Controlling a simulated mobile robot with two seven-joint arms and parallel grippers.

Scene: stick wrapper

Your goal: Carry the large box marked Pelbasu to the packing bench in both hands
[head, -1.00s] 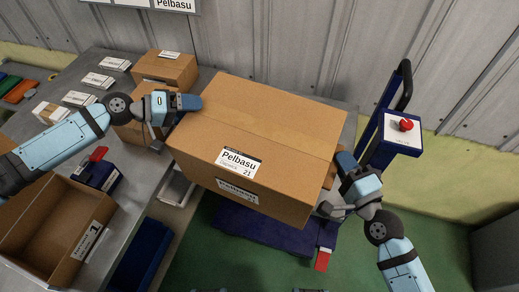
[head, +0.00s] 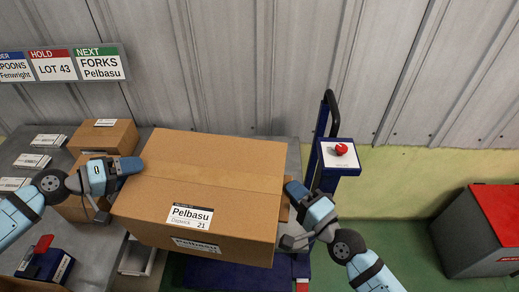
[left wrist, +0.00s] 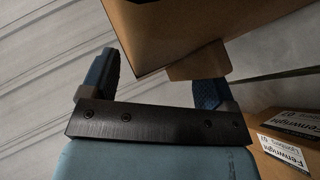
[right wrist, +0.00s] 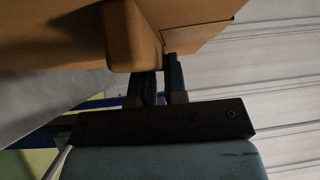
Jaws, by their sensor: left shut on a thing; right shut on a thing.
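The large brown box marked Pelbasu 21 (head: 215,165) is in the middle of the head view, labelled on its top and front. My left gripper (head: 130,167) is shut on its left side. In the left wrist view, a brown tab of the box (left wrist: 200,62) lies between the fingers. My right gripper (head: 294,192) is shut on the right side, where a brown tab also shows in the right wrist view (right wrist: 130,40). A grey bench (head: 30,148) stands at the left and runs behind the box. The gap beneath the box is hard to judge.
Smaller brown boxes (head: 105,133) and white labelled packs (head: 48,140) lie on the bench beside my left arm. A blue lift cart with a red button (head: 340,150) stands right of the box, its blue platform (head: 215,275) below. A grey red-topped cabinet (head: 485,240) is far right.

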